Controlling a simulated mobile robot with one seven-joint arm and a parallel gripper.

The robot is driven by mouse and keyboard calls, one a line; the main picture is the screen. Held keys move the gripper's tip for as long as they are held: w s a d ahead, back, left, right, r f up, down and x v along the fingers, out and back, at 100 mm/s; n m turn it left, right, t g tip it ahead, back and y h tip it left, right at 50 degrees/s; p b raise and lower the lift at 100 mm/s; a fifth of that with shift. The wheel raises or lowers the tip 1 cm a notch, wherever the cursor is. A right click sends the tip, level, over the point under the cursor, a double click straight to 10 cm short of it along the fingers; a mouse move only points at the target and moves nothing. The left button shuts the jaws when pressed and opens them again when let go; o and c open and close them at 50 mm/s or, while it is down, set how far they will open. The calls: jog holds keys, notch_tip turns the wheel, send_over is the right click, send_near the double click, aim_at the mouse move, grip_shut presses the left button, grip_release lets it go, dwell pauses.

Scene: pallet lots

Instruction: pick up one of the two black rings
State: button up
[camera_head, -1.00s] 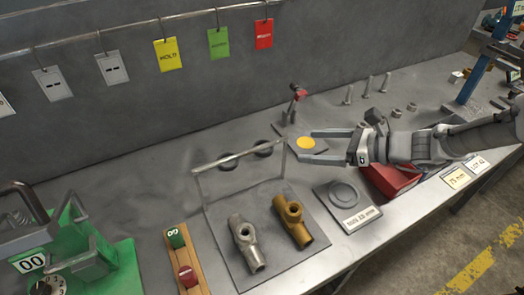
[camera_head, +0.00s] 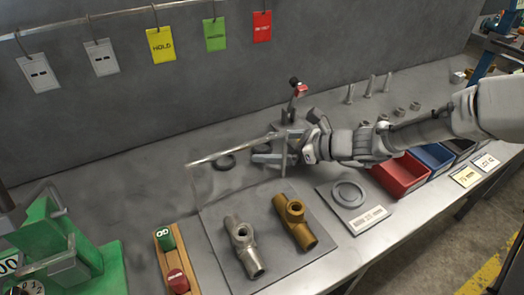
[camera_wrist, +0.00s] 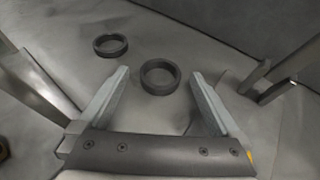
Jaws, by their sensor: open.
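Two black rings lie flat on the grey bench behind a clear upright panel. The left ring (camera_head: 224,163) shows whole in the head view, and in the wrist view (camera_wrist: 110,46) it lies farther off to the left. The other ring (camera_wrist: 160,76) lies between the fingertips in the wrist view, with a gap on each side. In the head view this ring is mostly hidden by my gripper (camera_head: 266,154). My gripper is open and empty, its fingers pointing left. In the wrist view my gripper (camera_wrist: 160,88) shows both fingers apart.
The clear panel's top rail (camera_head: 235,150) runs close in front of my fingers. A grey valve body (camera_head: 243,245) and a brass one (camera_head: 295,220) lie on a plate before it. A small stand with a red part (camera_head: 298,90) is behind my gripper. A red bin (camera_head: 400,173) stands at right.

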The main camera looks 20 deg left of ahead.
jog(key=c, duration=1.4)
jog(key=shift+r, duration=0.1)
